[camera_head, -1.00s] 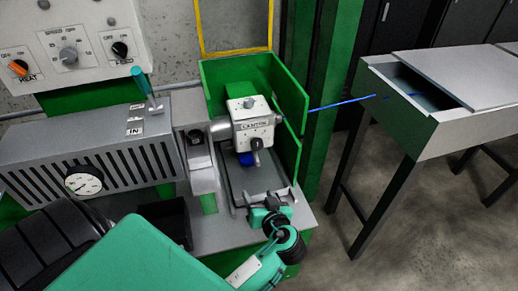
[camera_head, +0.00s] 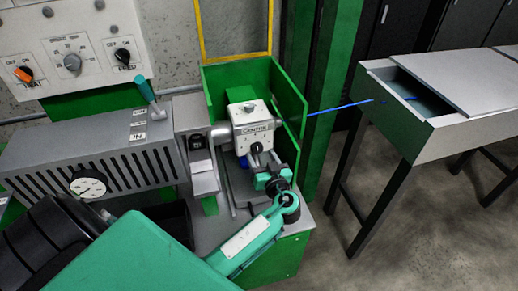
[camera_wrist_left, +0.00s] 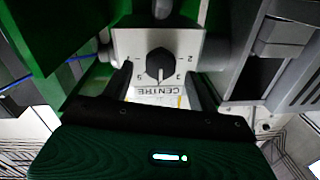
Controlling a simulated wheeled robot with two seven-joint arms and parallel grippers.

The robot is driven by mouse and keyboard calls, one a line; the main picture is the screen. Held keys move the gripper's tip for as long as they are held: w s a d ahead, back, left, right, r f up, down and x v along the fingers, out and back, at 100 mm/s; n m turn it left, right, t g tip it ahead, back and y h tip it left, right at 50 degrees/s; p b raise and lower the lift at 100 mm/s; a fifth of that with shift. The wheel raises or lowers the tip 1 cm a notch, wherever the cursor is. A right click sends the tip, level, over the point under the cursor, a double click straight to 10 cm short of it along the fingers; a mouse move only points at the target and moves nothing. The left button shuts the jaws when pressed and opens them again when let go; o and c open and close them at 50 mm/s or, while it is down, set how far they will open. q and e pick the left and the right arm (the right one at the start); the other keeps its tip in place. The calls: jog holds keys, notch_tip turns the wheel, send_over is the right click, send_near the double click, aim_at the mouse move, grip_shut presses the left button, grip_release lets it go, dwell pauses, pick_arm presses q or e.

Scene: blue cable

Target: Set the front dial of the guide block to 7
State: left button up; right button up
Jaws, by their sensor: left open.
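The guide block (camera_head: 250,116) is a pale box labelled CENTRE inside the green guard at the machine's right end. Its front dial (camera_wrist_left: 160,66) is a black knob ringed by small numbers, upside down in the left wrist view; I cannot surely read its setting. In the head view the dial (camera_head: 256,148) shows just beyond my left gripper (camera_head: 266,170). In the wrist view my left gripper (camera_wrist_left: 163,86) is open, its dark fingers on either side of the dial and apart from it. My right gripper is out of view.
A green guard (camera_head: 288,90) stands around the block. A blue cable (camera_head: 340,107) runs right to a grey table (camera_head: 440,130) with an open recess. A slotted grey housing (camera_head: 90,160) and a control panel (camera_head: 70,50) with knobs are at left.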

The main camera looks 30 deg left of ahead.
aim_at(257, 148)
pick_arm(q)
jog(key=shift+x, duration=1.05)
jog(key=shift+w+a, duration=0.2)
jog(key=shift+a, duration=0.05)
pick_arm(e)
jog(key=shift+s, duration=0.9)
pick_arm(q)
jog(key=shift+c, duration=0.5)
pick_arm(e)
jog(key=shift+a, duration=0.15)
pick_arm(q)
jog(key=c, duration=0.9)
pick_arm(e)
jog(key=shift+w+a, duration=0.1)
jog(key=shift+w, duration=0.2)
